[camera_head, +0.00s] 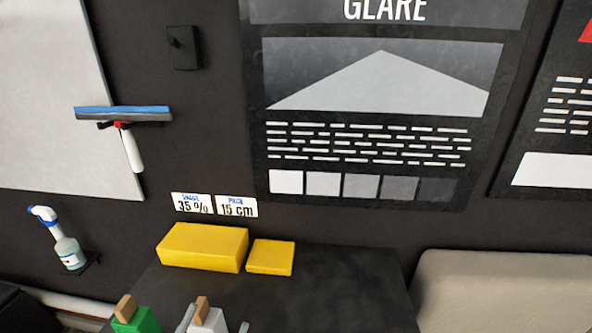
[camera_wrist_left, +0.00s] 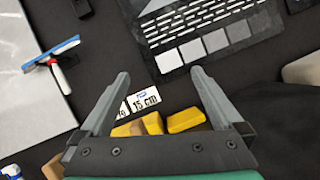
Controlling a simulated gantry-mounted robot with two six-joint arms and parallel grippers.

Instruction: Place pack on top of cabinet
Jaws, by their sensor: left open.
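A large yellow pack (camera_head: 203,247) and a smaller yellow pack (camera_head: 271,257) lie side by side on the dark cabinet top (camera_head: 330,285), against the wall. The large one (camera_wrist_left: 128,129) and the small one (camera_wrist_left: 186,120) also show in the left wrist view, partly hidden by my gripper. My left gripper (camera_head: 215,322) is open at the bottom edge of the head view, in front of the packs. Its spread fingers (camera_wrist_left: 160,76) show clearly in the left wrist view, with nothing gripped. My right gripper is not in view.
A green item (camera_head: 137,322) and a white item (camera_head: 209,321), each with a tan block on top, stand at the bottom edge near my gripper. A squeegee (camera_head: 130,140) and spray bottle (camera_head: 67,248) are at left. The cabinet top right of the packs is bare.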

